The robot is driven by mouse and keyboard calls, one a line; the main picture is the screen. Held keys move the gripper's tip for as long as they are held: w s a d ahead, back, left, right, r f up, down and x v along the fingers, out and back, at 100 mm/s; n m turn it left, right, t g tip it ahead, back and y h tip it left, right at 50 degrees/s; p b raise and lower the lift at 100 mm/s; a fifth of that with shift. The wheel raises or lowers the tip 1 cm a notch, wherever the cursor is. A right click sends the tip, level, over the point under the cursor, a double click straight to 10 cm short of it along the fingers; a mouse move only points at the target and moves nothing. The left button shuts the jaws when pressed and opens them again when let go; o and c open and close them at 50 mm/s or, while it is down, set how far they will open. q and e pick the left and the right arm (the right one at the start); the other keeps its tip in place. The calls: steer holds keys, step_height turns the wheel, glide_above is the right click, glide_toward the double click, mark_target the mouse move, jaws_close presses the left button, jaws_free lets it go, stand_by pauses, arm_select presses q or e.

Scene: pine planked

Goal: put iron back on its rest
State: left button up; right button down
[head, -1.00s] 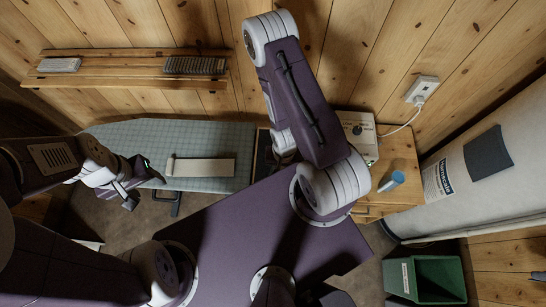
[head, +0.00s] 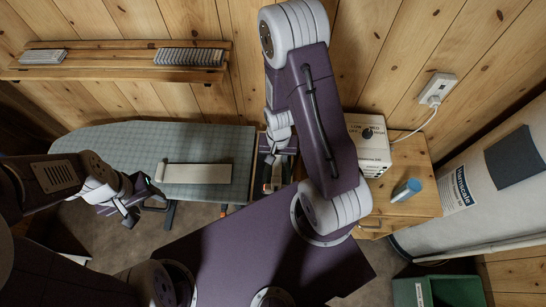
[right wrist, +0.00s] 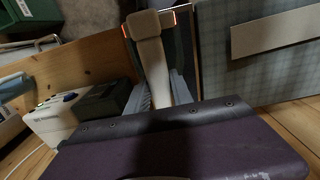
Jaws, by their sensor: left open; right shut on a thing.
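My left gripper (head: 143,208) is open and empty at the board's front edge.
A pale flat strip (head: 193,176) lies on the board. A green bin (head: 440,291) stands at lower right. A slatted shelf (head: 118,60) hangs behind.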

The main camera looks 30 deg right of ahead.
steer(key=w+f, duration=0.2)
steer(key=w, duration=0.1)
steer(key=w+d+f+b, duration=0.1)
steer(key=w, duration=0.1)
steer(key=shift+w+f, duration=0.1)
steer(key=shift+w, duration=0.05)
step_height(320, 180, down, 4)
steer(key=b, duration=0.4)
steer(key=shift+f, duration=0.2)
steer(key=shift+r, duration=0.2)
steer(key=shift+f, duration=0.15)
steer(key=c, duration=1.1)
jaws_free()
